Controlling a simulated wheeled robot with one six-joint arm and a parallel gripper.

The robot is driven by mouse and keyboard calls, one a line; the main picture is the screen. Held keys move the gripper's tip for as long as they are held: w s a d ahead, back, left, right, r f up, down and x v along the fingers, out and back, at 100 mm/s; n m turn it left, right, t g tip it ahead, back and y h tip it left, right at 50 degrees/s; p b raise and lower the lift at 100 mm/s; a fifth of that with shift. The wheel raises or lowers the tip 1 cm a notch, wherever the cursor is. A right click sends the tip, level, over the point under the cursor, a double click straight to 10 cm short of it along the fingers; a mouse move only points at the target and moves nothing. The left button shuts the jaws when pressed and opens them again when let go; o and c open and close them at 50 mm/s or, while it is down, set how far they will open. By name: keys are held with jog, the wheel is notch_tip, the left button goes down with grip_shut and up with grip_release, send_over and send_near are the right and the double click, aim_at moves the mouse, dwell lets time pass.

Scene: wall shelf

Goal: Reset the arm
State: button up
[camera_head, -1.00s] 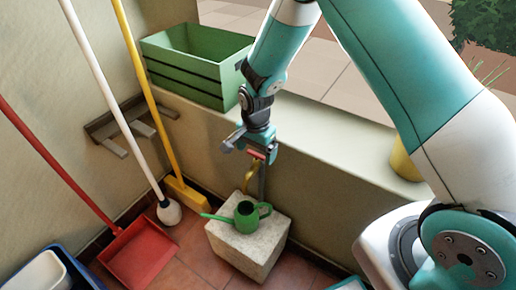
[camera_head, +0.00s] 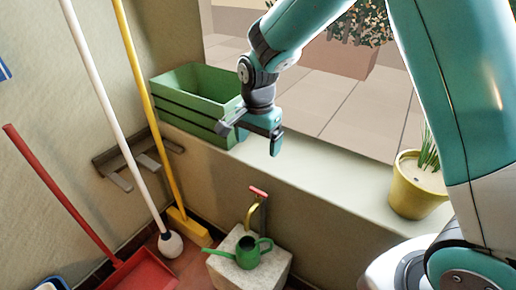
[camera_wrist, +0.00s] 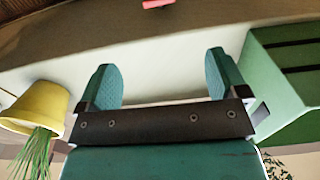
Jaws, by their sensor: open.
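My gripper (camera_head: 252,138) is in front of the ledge, just right of the green crate, raised above the tap. In the wrist view my gripper (camera_wrist: 164,75) shows two teal fingers spread wide with nothing between them. My teal and white arm reaches in from the upper right of the head view.
A green crate (camera_head: 172,109) and a yellow flowerpot (camera_head: 412,199) stand on the ledge (camera_head: 330,188). Below are a red-handled tap (camera_head: 252,212) and a green watering can (camera_head: 247,254) on a stone block (camera_head: 222,272). A white pole (camera_head: 112,115), yellow broom (camera_head: 160,120) and red dustpan (camera_head: 142,274) lean left.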

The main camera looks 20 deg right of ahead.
dwell(0.4)
jog(key=s+a+r+n+y, duration=0.1)
jog(key=s+r+n, duration=0.45)
jog(key=s, duration=0.35)
jog(key=s+a+r+n+y, duration=0.2)
jog(key=s+r+n, duration=0.2)
jog(key=s+n, duration=0.35)
jog(key=s+a+r+n+y, duration=0.1)
jog(key=s+r+n, duration=0.35)
jog(key=s, duration=0.45)
notch_tip(320, 180, up, 18)
jog(key=p, duration=1.8)
jog(key=shift+r+p, duration=0.15)
jog(key=shift+p, duration=0.15)
jog(key=shift+n, duration=0.25)
